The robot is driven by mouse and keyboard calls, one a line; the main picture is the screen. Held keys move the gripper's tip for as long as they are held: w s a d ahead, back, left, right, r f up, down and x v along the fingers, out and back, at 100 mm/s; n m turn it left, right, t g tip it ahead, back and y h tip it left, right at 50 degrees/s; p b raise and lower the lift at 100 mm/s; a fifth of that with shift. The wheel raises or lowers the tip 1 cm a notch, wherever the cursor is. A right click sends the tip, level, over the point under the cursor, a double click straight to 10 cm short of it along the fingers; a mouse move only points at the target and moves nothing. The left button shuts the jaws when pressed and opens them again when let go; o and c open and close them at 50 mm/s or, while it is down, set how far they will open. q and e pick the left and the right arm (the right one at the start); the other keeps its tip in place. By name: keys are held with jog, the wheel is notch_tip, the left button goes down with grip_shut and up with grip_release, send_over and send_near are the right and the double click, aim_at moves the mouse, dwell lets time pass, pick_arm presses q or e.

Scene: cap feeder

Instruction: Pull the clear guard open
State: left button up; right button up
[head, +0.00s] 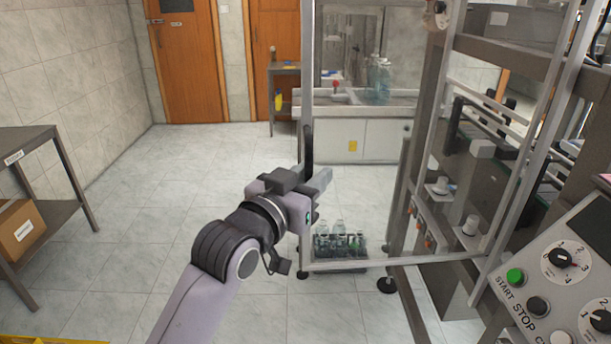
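The clear guard (306,60) is a tall see-through panel in a grey metal frame. It stands out from the machine at an angle, with its free edge on the left and a gap to the machine's front. A dark upright handle (308,145) is on that free edge. My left gripper (320,182) is at the guard's free edge, at the lower end of the handle. Its fingertips overlap the frame in the head view, so I cannot tell whether they grip, touch or are apart. My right gripper is not in view.
A control panel (545,285) with a green start button and knobs is at the lower right. A crate of bottles (340,246) shows through the guard, low down. A shelf (30,140) with a cardboard box (18,228) stands left. The tiled floor between is clear.

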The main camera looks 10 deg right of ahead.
pick_arm(q)
jog(key=shift+d+r, duration=0.1)
jog(key=shift+d, duration=0.05)
dwell(0.3)
jog(key=shift+s+a, duration=0.1)
jog(key=shift+a, duration=0.2)
jog(key=b+v, duration=0.1)
jog(key=v, duration=0.5)
jog(key=shift+s+a, duration=0.15)
jog(key=shift+s, duration=0.2)
